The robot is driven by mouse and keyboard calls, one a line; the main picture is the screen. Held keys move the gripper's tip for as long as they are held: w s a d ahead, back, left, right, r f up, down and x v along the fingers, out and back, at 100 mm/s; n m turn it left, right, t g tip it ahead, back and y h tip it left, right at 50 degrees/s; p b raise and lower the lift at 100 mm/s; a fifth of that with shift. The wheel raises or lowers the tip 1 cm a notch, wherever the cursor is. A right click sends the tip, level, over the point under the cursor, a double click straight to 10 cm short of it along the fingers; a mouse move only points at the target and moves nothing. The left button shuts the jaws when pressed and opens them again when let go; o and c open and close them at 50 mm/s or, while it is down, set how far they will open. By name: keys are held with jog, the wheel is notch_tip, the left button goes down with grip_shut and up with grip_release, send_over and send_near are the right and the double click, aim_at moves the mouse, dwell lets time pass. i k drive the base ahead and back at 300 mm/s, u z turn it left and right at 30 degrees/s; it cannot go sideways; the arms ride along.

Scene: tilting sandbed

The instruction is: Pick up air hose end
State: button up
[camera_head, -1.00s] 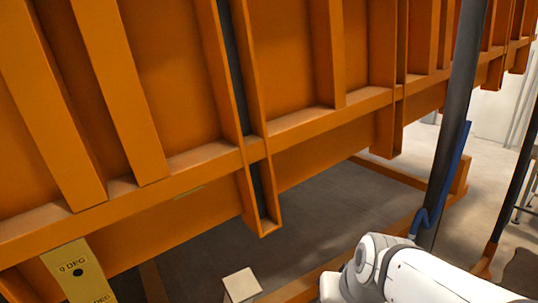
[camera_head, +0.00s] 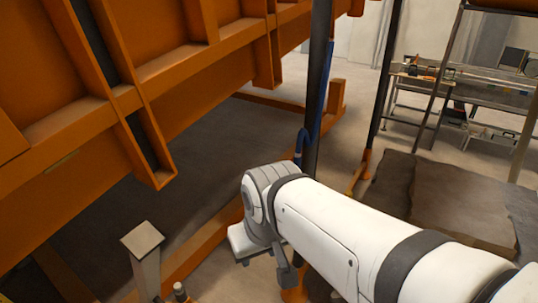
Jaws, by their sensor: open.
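A blue air hose (camera_head: 325,95) runs down along a dark upright post (camera_head: 318,60) right of the orange sandbed. Its lower part bends in a small loop (camera_head: 302,140) on the post's left side, just above my arm's grey joint. The hose end is hard to make out at this size, and my arm covers the lower post. My white arm reaches in from the lower right. I cannot make out my gripper's jaws; the far part of the arm is mostly hidden behind its own joint.
The ribbed orange sandbed (camera_head: 165,70) fills the upper left. A pale-topped post (camera_head: 142,240) stands at the lower left. Orange floor beams (camera_head: 205,250) run behind my arm. Dark slabs (camera_head: 450,205) lie at the right. A workbench (camera_head: 470,75) stands behind them, with open floor between.

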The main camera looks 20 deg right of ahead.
aim_at(297, 157)
jog(key=z, duration=1)
jog(key=k, duration=0.55)
jog(key=u, duration=0.05)
jog(key=i, duration=1.55)
jog(key=z, duration=0.8)
